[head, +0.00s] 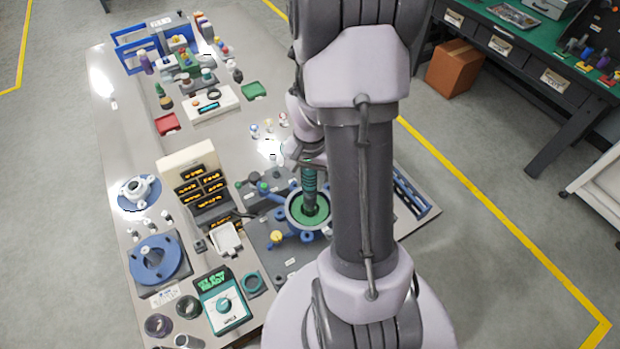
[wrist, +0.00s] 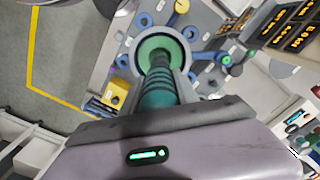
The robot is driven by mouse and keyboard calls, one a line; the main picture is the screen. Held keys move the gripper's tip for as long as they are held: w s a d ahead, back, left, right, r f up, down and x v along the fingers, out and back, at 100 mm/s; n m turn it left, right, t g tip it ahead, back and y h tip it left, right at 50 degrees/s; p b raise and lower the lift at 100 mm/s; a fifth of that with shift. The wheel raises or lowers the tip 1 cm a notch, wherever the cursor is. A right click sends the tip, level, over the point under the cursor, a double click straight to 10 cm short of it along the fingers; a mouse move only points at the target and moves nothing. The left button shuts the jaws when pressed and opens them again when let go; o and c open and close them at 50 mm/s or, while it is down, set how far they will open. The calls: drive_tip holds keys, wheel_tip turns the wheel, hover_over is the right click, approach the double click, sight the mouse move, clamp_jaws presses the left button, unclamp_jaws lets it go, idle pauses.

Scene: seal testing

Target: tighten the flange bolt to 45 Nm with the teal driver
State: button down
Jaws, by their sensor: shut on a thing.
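The teal driver (head: 310,183) is upright in my gripper (head: 307,162), which is partly hidden behind my arm in the head view. In the wrist view my gripper (wrist: 157,80) is shut on the driver's ribbed teal body (wrist: 157,92). The driver's lower end points into a round flange (head: 327,224) with a pale rim and green inside; the flange also shows in the wrist view (wrist: 136,50). The flange bolt is not discernible beneath the driver. I cannot tell whether the tip touches anything.
Blue clamps (head: 277,260) and a yellow-topped part (head: 276,238) surround the flange. A teal controller box (head: 222,303) with a lit green display stands at the front. A cream display unit (head: 186,162) with orange readouts stands to the left. A blue round fixture (head: 152,262) is farther left.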

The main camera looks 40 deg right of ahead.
drive_tip(key=shift+f+b, duration=1.15)
drive_tip(key=shift+b, duration=0.25)
idle(3.4)
drive_tip(key=shift+r+p, duration=1.95)
drive_tip(key=shift+r, duration=0.65)
drive_tip(key=shift+w+f, duration=0.1)
